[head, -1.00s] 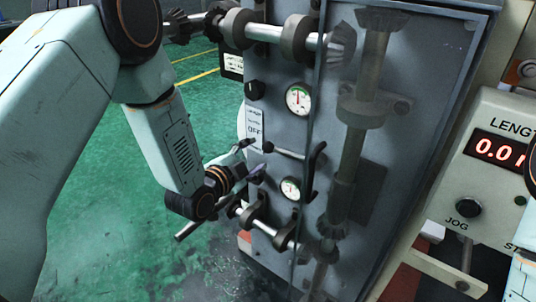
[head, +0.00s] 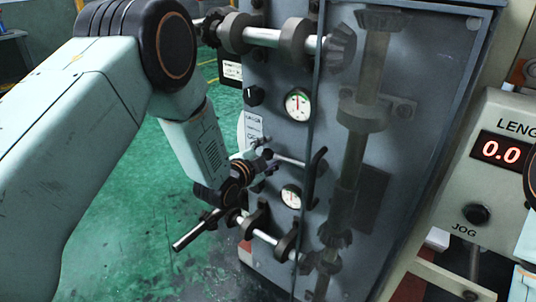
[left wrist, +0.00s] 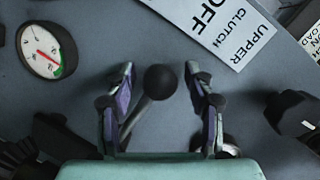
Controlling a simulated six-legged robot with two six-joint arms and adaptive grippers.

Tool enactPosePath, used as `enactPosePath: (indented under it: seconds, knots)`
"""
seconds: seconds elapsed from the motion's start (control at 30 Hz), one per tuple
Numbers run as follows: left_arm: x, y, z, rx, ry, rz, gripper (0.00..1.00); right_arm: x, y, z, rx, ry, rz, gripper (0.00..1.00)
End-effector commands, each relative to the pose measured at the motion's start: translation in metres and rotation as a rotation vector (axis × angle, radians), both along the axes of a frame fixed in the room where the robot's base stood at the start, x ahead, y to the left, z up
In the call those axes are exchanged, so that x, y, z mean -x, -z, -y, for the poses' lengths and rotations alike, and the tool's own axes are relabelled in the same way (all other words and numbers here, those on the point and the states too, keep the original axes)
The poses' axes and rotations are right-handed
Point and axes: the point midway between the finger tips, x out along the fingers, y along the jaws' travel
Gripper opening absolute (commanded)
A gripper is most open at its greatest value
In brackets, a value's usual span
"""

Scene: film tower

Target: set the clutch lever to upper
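The clutch lever shows in the left wrist view as a dark round knob (left wrist: 160,82) on a thin rod that runs down and left. My left gripper (left wrist: 160,72) is open, with one finger on each side of the knob and a gap on both sides. In the head view the gripper (head: 265,158) is close to the cabinet face, and the lever's rod (head: 292,161) shows beside it; the knob is hidden there. A white label plate (left wrist: 222,22) reads UPPER, CLUTCH and OFF. My right gripper is out of view.
The grey cabinet carries two gauges (head: 298,105) (head: 291,196), a black switch (head: 253,95) and a curved black handle (head: 318,162). Shafts with gears run along its top and bottom. A LENGTH display panel (head: 500,150) stands at right. The green floor at left is open.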

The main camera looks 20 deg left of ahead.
Motion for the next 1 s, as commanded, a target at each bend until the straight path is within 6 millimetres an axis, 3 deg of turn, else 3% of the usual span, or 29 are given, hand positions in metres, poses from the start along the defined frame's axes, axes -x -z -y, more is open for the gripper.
enactPosePath:
  seconds: [0.6, 1.0]
  knots:
    - [0.0, 0.0007, -0.0017, 0.0, -0.001, -0.002, 0.0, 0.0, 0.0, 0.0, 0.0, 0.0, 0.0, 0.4]
    - [0.0005, 0.0004, -0.0022, -0.003, -0.003, -0.003, 0.0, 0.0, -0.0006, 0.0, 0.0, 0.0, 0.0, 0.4]
